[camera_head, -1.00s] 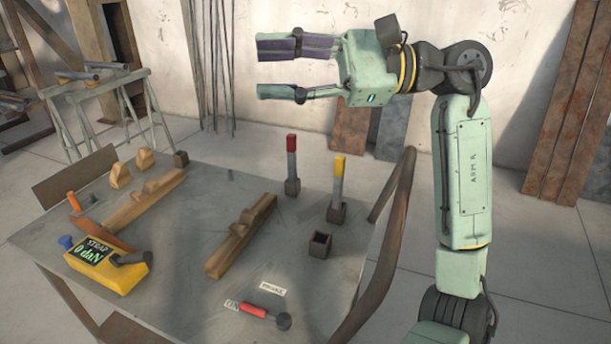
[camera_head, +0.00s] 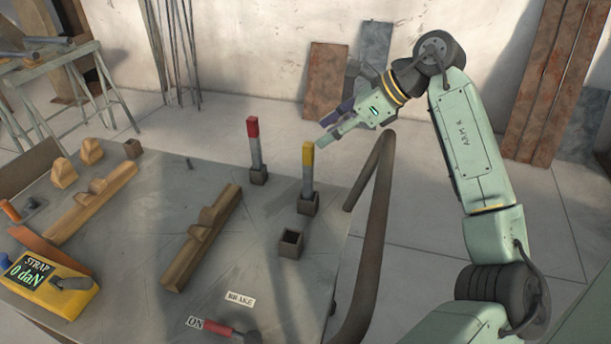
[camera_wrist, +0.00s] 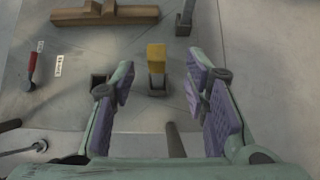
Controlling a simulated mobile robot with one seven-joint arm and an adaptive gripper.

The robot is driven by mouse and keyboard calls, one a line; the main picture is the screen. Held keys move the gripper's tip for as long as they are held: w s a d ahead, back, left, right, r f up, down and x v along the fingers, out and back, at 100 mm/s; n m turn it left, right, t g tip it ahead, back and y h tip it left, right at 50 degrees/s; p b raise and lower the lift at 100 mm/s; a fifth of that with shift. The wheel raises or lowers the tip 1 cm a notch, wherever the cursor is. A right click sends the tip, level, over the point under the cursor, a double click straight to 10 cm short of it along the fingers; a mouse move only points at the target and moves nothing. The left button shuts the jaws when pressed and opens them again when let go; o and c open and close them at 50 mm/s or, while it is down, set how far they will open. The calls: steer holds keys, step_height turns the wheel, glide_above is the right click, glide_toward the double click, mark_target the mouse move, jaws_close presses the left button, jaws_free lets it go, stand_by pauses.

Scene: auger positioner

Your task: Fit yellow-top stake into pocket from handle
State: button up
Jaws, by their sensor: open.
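The yellow-top stake (camera_head: 308,170) stands upright in a dark square pocket on the metal table. An empty dark pocket (camera_head: 291,243) sits in front of it, a little to the left. My gripper (camera_head: 332,124) is open and empty, above and slightly right of the stake's yellow top, tilted down towards it. In the wrist view the yellow top (camera_wrist: 156,56) shows between and beyond my open fingers (camera_wrist: 161,75). The empty pocket (camera_wrist: 98,79) is partly hidden by the left finger there. The red-handled lever (camera_head: 222,329) lies at the table's front by the BRAKE label.
A red-top stake (camera_head: 254,145) stands in another pocket left of the yellow one. A wooden rail (camera_head: 203,238) lies further left, with a yellow strap gauge (camera_head: 47,284) beyond. A curved brown bar (camera_head: 368,205) rises at the table's right edge.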

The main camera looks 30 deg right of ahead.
mark_target(311, 144)
steer(key=p+x, duration=0.2)
steer(key=x, duration=0.4)
steer(key=shift+w+a+f+p, duration=0.1)
steer(key=shift+a+f+p, duration=0.05)
steer(key=shift+a+p, duration=0.2)
jaws_close()
stand_by(0.6)
